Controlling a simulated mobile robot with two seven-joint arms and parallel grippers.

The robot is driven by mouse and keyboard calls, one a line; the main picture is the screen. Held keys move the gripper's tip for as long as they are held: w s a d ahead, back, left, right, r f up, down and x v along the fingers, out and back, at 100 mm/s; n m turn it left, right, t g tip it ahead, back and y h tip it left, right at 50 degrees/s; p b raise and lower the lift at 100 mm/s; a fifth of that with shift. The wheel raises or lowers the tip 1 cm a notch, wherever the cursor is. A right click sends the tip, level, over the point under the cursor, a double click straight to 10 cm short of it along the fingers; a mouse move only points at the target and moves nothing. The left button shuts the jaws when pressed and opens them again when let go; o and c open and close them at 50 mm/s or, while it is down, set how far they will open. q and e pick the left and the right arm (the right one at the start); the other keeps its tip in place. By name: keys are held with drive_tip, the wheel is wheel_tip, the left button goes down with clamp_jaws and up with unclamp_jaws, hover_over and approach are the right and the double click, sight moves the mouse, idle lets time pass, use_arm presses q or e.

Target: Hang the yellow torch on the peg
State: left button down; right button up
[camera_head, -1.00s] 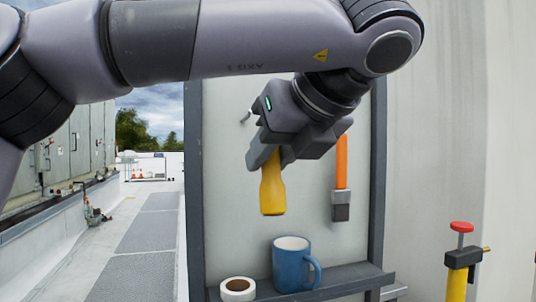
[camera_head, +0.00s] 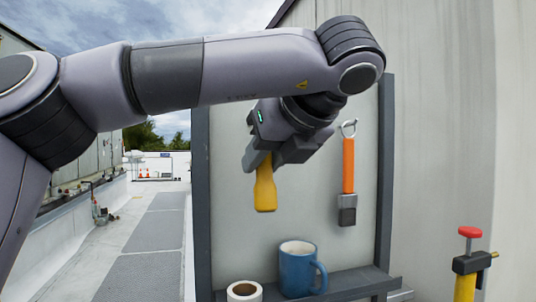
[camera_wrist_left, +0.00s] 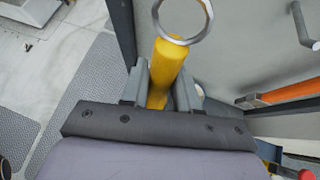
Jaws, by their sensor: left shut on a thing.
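The yellow torch (camera_head: 265,192) hangs upright, wide end down, in my left gripper (camera_head: 262,163), in front of the grey board. The gripper is shut on its upper body. In the left wrist view the torch (camera_wrist_left: 165,75) sits between the fingers (camera_wrist_left: 160,85), with a metal ring (camera_wrist_left: 183,20) at its end. A bare grey peg (camera_wrist_left: 305,25) sticks out from the board at the upper right of that view, apart from the ring. In the head view this peg is not visible; my gripper and arm cover part of the board. My right gripper is not in view.
An orange-handled tool (camera_head: 348,170) hangs from a hook on the board's right side. The board has a dark frame (camera_head: 385,180). A red-topped yellow device (camera_head: 467,265) stands right.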

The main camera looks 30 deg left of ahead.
use_arm(q)
drive_tip(key=w+a, duration=0.1)
drive_tip(key=w+a+f, duration=0.1)
drive_tip(key=w+a, duration=0.1)
drive_tip(key=a, duration=0.1)
drive_tip(key=shift+w+f+b, duration=0.15)
drive_tip(key=shift+f+b, duration=0.15)
drive_tip(key=shift+f, duration=0.1)
idle(0.4)
idle(0.5)
drive_tip(key=c, duration=0.8)
unclamp_jaws()
drive_tip(key=shift+o, duration=0.2)
